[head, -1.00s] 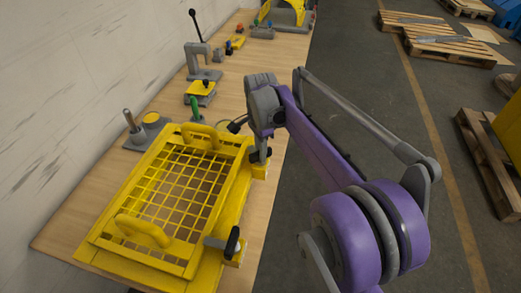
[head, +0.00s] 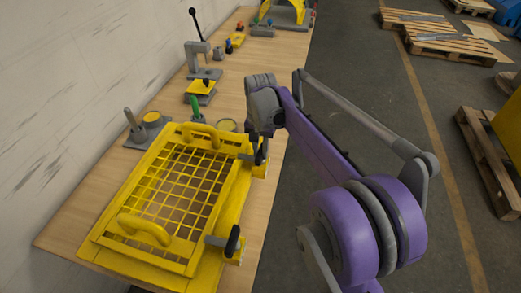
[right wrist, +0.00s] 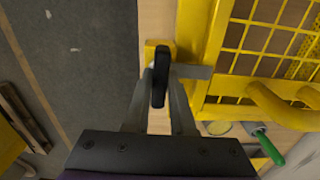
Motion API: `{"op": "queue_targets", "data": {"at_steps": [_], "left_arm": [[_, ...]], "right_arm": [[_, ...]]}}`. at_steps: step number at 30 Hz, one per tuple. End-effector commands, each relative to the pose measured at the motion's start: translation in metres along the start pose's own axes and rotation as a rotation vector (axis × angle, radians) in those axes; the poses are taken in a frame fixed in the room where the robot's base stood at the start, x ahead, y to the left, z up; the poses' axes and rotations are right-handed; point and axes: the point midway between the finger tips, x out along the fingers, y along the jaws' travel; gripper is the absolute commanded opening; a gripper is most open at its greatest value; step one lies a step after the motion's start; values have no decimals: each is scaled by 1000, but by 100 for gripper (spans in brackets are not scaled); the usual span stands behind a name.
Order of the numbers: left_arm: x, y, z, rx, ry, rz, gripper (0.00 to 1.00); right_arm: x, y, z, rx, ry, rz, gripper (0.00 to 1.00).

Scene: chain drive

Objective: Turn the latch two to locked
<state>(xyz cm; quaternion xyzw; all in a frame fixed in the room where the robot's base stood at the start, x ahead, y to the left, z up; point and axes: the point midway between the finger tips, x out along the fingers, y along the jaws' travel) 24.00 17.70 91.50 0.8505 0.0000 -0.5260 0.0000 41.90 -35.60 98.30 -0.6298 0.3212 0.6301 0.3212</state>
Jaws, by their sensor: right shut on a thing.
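A yellow mesh guard (head: 140,250) lies on the bench, with two handles on top and two black-handled latches along its right edge. The far latch (head: 262,152) is partly hidden by my right arm. In the right wrist view, its black handle (right wrist: 160,75) stands between my right gripper's fingers (right wrist: 158,104), which are shut on it. A grey latch bar (right wrist: 192,72) reaches from the handle to the guard frame. The near latch (head: 231,242) stands free, its grey bar over the guard's edge. In the head view my right gripper is mostly hidden. My left gripper is out of view.
A grey plate with a peg (head: 135,128) and a green-handled tool (head: 196,108) lie beyond the guard. A small grey press (head: 203,72) stands farther back. A wall borders the bench's left. Open floor lies right, with pallets (head: 440,47) farther off.

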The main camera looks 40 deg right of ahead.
Motion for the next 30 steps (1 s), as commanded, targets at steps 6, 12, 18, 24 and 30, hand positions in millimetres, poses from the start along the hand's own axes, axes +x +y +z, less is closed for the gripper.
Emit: {"op": "queue_targets", "data": {"at_steps": [6, 12, 18, 24, 30], "left_arm": [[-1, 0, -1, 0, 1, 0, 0], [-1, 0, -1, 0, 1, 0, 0], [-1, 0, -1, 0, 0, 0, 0], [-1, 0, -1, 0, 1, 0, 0], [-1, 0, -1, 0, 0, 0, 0]], "right_arm": [[-1, 0, 0, -51, 1, 0, 0], [-1, 0, 0, -64, 1, 0, 0], [-1, 0, 0, -64, 1, 0, 0], [0, 0, 0, -63, 1, 0, 44], [0, 0, 0, -62, 1, 0, 52]]}}
